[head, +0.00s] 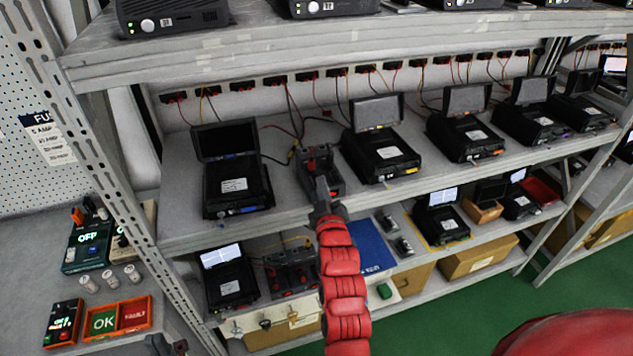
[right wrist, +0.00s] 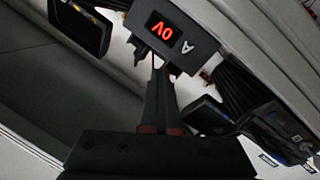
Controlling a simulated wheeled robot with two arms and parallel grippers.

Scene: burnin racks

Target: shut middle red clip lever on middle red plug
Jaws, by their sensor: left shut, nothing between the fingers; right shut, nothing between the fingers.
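A small dark unit with red parts (head: 327,161) stands on the middle shelf between two open black cases. My right gripper (head: 321,184) is shut and empty, with its tips at the front of this unit. In the right wrist view the shut fingers (right wrist: 158,80) point at a dark block with a red "0V" readout (right wrist: 160,31), marked A. The fingers and arm hide part of the unit. I cannot make out the middle red plug or its clip lever. My left gripper (head: 168,344) shows as a dark shape at the bottom edge, shut and empty.
An open black case (head: 237,185) stands left of the unit and another (head: 382,152) right. A row of sockets with thin wires runs behind. The lower shelf holds a dark unit with red parts (head: 291,271) and a blue mat (head: 372,247). An orange OK/FAULT tray (head: 119,318) lies lower left.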

